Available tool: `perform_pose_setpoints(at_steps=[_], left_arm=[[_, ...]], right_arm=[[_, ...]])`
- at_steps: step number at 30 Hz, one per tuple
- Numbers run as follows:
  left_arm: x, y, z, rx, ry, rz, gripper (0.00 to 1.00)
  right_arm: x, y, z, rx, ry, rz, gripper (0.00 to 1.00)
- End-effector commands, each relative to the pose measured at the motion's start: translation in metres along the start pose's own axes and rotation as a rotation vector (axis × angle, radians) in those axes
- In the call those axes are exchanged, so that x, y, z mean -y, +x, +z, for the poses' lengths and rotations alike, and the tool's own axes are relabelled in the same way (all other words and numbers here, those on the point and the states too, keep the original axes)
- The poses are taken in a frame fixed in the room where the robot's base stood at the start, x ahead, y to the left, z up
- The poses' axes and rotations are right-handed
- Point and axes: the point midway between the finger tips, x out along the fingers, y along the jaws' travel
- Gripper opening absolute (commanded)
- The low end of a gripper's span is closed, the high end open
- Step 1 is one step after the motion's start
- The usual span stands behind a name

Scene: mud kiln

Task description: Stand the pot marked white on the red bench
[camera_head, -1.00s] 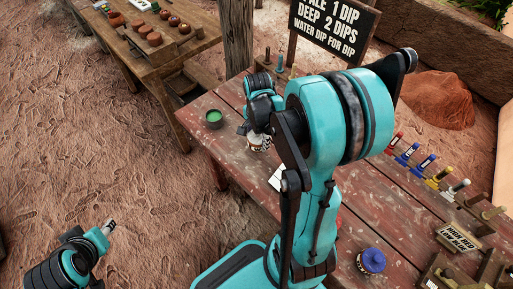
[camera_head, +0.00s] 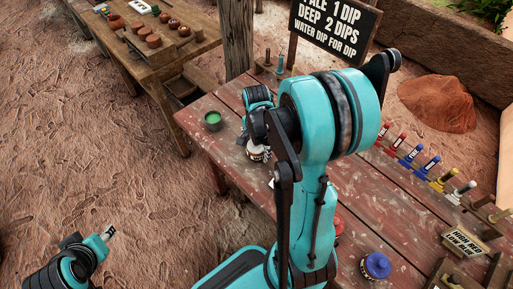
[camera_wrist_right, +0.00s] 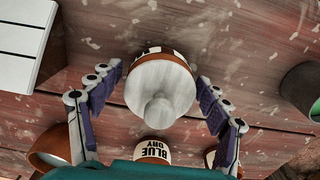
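A white, round-topped pot or lidded vessel (camera_wrist_right: 160,92) with a knob, a terracotta rim and a dark-and-white band is in the right wrist view. I cannot read a mark on it. My right gripper (camera_wrist_right: 158,92) is open, with one finger on each side of it and gaps visible. In the head view a small white piece (camera_head: 258,153) shows under my right gripper (camera_head: 256,140), which my arm partly hides. The red bench (camera_head: 385,205) is the weathered red plank table beneath. My left gripper (camera_head: 108,232) hangs over bare ground, away from the bench, too small to judge.
A dark cup of green liquid (camera_head: 213,121) stands near the bench's left edge. A blue-lidded jar (camera_head: 376,265) stands at the front. Several coloured pegs line the right side. In the wrist view, a "BLUE DRY" label (camera_wrist_right: 153,150) and a terracotta vessel (camera_wrist_right: 48,148) are close by.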

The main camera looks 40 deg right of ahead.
Motion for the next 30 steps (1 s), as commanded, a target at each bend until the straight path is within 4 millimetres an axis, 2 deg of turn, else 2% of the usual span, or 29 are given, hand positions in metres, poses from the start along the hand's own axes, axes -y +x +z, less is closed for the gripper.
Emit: perform_pose_setpoints(at_steps=[8, 11, 21, 24, 30], left_arm=[[0.000, -0.005, -0.003, 0.000, 0.000, 0.000, 0.40], [0.000, -0.011, -0.008, 0.000, 0.000, 0.000, 0.40], [0.000, -0.036, -0.026, 0.000, 0.000, 0.000, 0.40], [0.000, -0.040, -0.029, 0.000, 0.000, 0.000, 0.40], [0.000, -0.042, -0.030, 0.000, 0.000, 0.000, 0.40]], right_arm=[[0.000, -0.007, 0.000, 0.000, 0.000, 0.000, 0.76], [0.000, -0.024, 0.000, 0.000, 0.000, 0.000, 0.76], [0.000, -0.099, 0.000, 0.000, 0.000, 0.000, 0.76], [0.000, -0.112, 0.000, 0.000, 0.000, 0.000, 0.76], [0.000, -0.128, 0.006, -0.008, -0.043, -0.015, 0.76]])
